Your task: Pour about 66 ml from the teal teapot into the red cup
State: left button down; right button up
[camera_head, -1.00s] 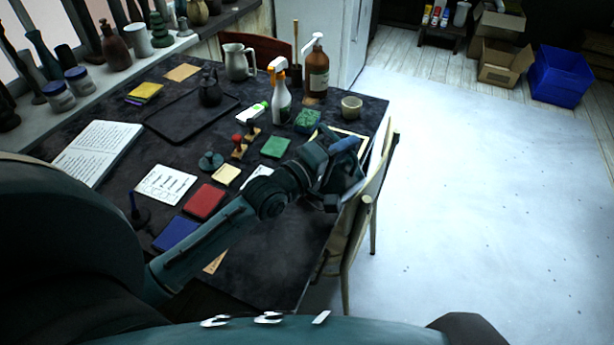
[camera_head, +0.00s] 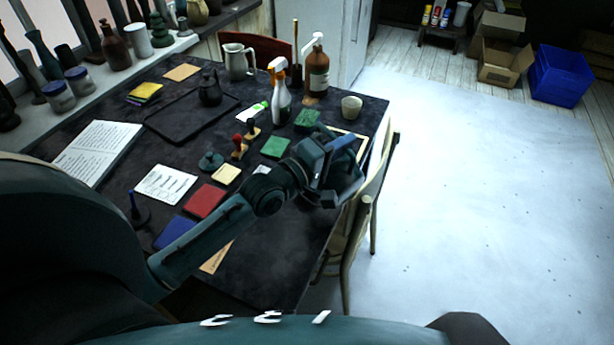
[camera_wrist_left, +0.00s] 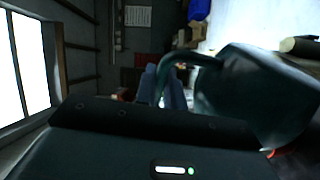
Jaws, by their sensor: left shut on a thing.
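The teal teapot (camera_wrist_left: 262,95) fills the right of the left wrist view, with its curved handle toward my fingers. My left gripper (camera_wrist_left: 165,92) is shut on that handle. In the head view my left gripper (camera_head: 328,168) is over the right edge of the table, near the chair. The dark teal shape beside it there (camera_head: 342,186) looks like the teapot, largely merged with the gripper. I cannot make out the red cup; it may be hidden behind my arm. A small red patch shows below the teapot in the wrist view. My right gripper is not seen.
The dark table (camera_head: 265,235) holds stamps, pads and cards. A spray bottle (camera_head: 282,102), a brown pump bottle (camera_head: 316,75), a pale cup (camera_head: 351,107) and a grey pitcher (camera_head: 238,62) stand farther back. A chair (camera_head: 368,205) is against the right edge; open floor lies beyond.

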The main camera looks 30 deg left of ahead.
aim_at(354, 157)
pick_arm(q)
jog(key=shift+w+a+r, duration=0.1)
jog(key=shift+a, duration=0.05)
jog(key=shift+w+a+n, duration=0.1)
jog(key=shift+a+n, duration=0.1)
jog(key=shift+n, duration=0.1)
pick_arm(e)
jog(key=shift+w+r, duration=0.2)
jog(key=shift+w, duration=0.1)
pick_arm(q)
jog(key=shift+a, duration=0.15)
dwell(0.4)
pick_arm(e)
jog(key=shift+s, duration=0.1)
pick_arm(q)
jog(key=d, duration=0.1)
jog(key=s+d+m, duration=0.1)
jog(key=d+m, duration=0.1)
jog(key=d, duration=0.1)
jog(key=shift+s, duration=0.3)
jog(key=shift+d+r+m, duration=0.1)
jog(key=shift+r+m, duration=0.15)
jog(key=shift+m, duration=0.05)
jog(key=d+m, duration=0.1)
jog(key=m+p, duration=0.1)
jog(key=s+d+m+p, duration=0.1)
jog(key=shift+d+f, duration=0.3)
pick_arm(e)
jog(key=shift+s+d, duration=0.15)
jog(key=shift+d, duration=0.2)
